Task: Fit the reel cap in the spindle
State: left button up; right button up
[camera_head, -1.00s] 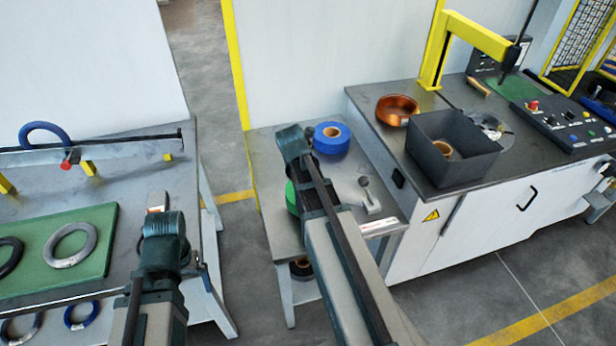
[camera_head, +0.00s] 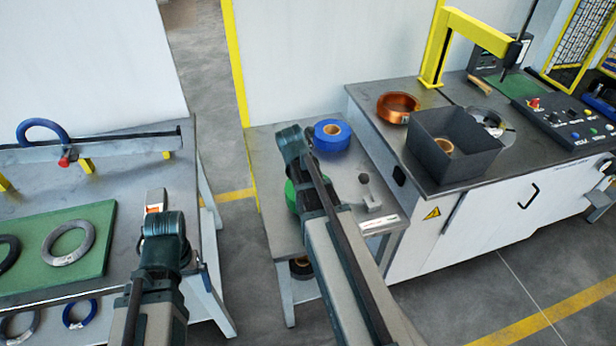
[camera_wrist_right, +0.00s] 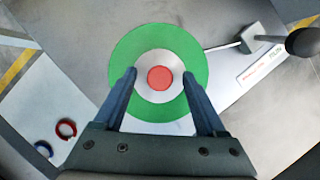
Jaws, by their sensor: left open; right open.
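In the right wrist view a green ring-shaped reel (camera_wrist_right: 183,44) lies on the side table, with a pale grey ring (camera_wrist_right: 160,56) and a red round piece (camera_wrist_right: 159,78) at its centre. I cannot tell for sure which part is the reel cap or the spindle. My right gripper (camera_wrist_right: 159,73) is open, its two fingers on either side of the red piece; contact cannot be judged. In the head view the green reel (camera_head: 291,196) is mostly hidden by my right arm. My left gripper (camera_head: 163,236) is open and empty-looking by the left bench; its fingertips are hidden.
A blue roll (camera_head: 332,136) and a small grey block with a ball-ended rod (camera_head: 373,200) share the side table. A dark box (camera_head: 470,165) and copper coil (camera_head: 398,106) are on the right machine. The left bench holds a green mat (camera_head: 98,212) with rings.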

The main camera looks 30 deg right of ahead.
jog(key=p+v, duration=1.2)
jog(key=v, duration=0.1)
jog(key=shift+s+a+r+p, duration=0.2)
jog(key=shift+r+p, duration=0.1)
jog(key=shift+p, duration=0.05)
jog(key=shift+f, duration=0.15)
jog(key=b+x, duration=1.2)
jog(key=x, duration=0.1)
jog(key=shift+w+d, duration=0.15)
dwell(0.3)
